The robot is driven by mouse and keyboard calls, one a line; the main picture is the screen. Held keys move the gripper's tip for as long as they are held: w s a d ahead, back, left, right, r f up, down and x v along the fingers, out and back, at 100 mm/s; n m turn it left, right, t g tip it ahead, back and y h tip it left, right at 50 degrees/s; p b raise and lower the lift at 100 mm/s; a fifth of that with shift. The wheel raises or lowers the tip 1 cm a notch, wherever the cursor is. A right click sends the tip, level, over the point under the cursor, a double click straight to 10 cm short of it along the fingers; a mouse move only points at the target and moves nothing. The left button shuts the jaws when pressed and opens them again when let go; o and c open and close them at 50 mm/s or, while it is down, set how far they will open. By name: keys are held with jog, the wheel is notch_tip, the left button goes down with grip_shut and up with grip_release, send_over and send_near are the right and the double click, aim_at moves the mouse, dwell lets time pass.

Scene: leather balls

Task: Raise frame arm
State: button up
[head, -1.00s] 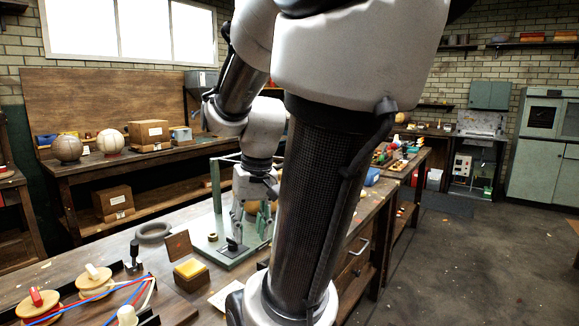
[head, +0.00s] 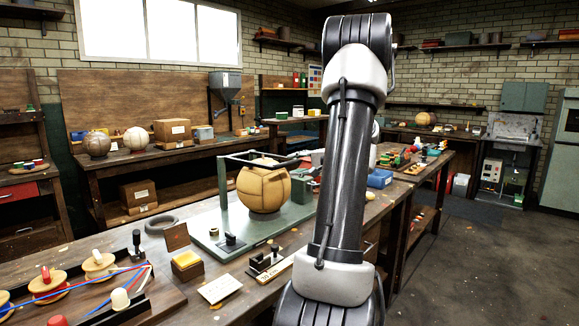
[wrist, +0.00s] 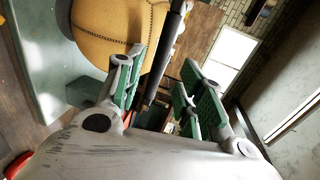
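The fixture's green base plate (head: 215,240) lies on the workbench, with a green post (head: 222,185) standing at its left. A dark frame arm (head: 240,156) runs nearly level from the post across the top of a tan stitched leather ball (head: 263,190). In the wrist view, the ball (wrist: 115,30) is at the upper left and the dark frame arm (wrist: 172,35) passes between the green-padded fingers. My gripper (wrist: 164,57) is open around the frame arm, with a gap on the right finger's side; contact on the left is unclear.
A yellow-topped box (head: 188,264), a black ring (head: 161,224) and a white card (head: 220,289) lie on the near bench. Thread spools (head: 98,265) stand at lower left. A blue bin (head: 380,178) is right of my arm. The floor at right is clear.

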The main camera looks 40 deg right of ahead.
aim_at(287, 164)
jog(key=x, duration=0.6)
jog(key=shift+w+a, duration=0.1)
grip_shut()
